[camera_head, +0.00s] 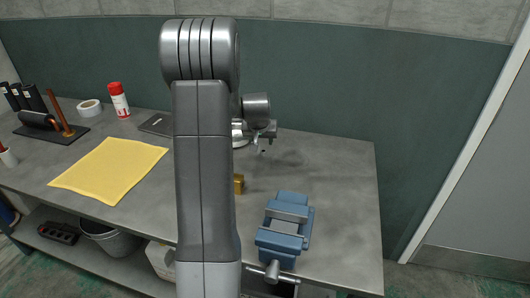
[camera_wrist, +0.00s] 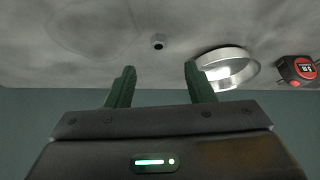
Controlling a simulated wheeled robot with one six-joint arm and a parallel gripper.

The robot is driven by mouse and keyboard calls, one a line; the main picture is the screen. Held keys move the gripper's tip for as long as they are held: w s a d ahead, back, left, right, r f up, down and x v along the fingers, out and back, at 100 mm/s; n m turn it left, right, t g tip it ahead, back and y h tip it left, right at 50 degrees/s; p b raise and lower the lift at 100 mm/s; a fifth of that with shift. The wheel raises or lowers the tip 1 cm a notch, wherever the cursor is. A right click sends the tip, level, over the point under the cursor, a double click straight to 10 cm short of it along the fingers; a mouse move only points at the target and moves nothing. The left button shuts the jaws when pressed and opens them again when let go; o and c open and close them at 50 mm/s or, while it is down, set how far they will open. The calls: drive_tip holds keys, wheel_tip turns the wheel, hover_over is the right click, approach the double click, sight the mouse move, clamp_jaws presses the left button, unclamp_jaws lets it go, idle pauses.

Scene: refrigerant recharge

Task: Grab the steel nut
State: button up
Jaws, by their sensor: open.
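The steel nut (camera_wrist: 159,41) is a small grey piece with a dark hole, lying on the grey bench top in the wrist view. My gripper (camera_wrist: 160,68) is open, with its two green fingers apart and nothing between them. The nut appears just beyond the fingertips, roughly centred between them in the picture. In the head view my gripper (camera_head: 262,147) is over the back of the bench, partly behind my arm. I cannot make out the nut in the head view.
A shiny round metal dish (camera_wrist: 240,81) stands close to the right finger. A red tape measure (camera_wrist: 297,70) lies farther right. A blue vise (camera_head: 287,228) is at the bench's front right. A yellow cloth (camera_head: 108,170) and a red-capped can (camera_head: 119,103) are at left.

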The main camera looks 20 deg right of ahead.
sight(263, 151)
drive_tip(key=x, duration=0.4)
drive_tip(key=shift+w+f, duration=0.1)
drive_tip(key=shift+f, duration=0.05)
drive_tip(key=shift+d+p+x, duration=0.1)
drive_tip(key=shift+p+x, duration=0.45)
drive_tip(key=shift+x, duration=0.8)
drive_tip(key=shift+d+p+x, duration=0.15)
drive_tip(key=shift+p+x, duration=0.35)
drive_tip(key=shift+x, duration=0.9)
clamp_jaws()
